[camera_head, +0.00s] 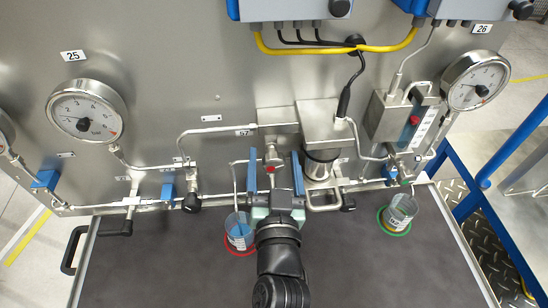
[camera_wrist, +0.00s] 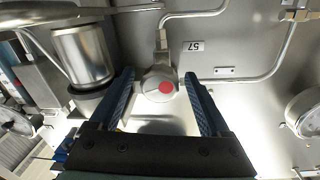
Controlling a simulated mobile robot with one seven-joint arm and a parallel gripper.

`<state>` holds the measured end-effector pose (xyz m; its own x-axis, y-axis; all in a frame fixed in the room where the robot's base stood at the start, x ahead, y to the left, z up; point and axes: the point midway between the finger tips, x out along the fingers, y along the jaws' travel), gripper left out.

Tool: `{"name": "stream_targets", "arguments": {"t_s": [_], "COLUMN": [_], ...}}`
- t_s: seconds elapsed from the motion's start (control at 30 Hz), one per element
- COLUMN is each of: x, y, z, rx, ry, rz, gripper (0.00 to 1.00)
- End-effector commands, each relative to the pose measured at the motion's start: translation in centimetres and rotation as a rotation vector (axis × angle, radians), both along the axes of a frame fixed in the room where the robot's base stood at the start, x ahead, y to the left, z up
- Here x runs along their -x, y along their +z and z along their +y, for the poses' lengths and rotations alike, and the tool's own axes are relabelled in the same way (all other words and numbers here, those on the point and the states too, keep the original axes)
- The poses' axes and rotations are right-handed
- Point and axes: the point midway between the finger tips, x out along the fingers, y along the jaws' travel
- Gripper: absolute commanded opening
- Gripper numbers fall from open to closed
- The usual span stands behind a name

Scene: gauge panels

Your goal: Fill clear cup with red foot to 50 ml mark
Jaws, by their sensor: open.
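The clear cup with red foot (camera_head: 240,232) stands on the dark bench top, with bluish contents or tint. Its level and marks are too small to read. A thin tube (camera_head: 234,178) comes down above it. My gripper (camera_head: 275,162) is open, just right of the cup and facing the panel. A grey valve knob with a red dot (camera_head: 271,168) lies between its blue fingers. In the wrist view the knob (camera_wrist: 160,80) sits between and ahead of the fingertips (camera_wrist: 159,76). I cannot tell whether a finger touches it.
A second clear cup with green foot (camera_head: 402,212) stands at the right. A steel cylinder (camera_head: 320,165) is close right of my gripper. A left gauge (camera_head: 86,110) and a right gauge (camera_head: 477,80) sit on the panel. The front bench is clear.

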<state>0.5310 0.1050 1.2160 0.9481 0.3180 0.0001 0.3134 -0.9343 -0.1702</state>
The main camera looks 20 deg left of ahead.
Motion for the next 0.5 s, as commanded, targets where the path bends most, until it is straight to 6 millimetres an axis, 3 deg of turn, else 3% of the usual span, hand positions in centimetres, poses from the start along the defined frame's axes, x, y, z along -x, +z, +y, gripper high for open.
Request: {"name": "stream_targets", "arguments": {"t_s": [0.17,0.5], "x": [0.01,0.03], "y": [-0.02,-0.01], "z": [0.01,-0.03], "rx": [0.000,0.000], "ry": [0.000,0.000], "rz": [0.000,0.000], "gripper": [0.79,0.18]}}
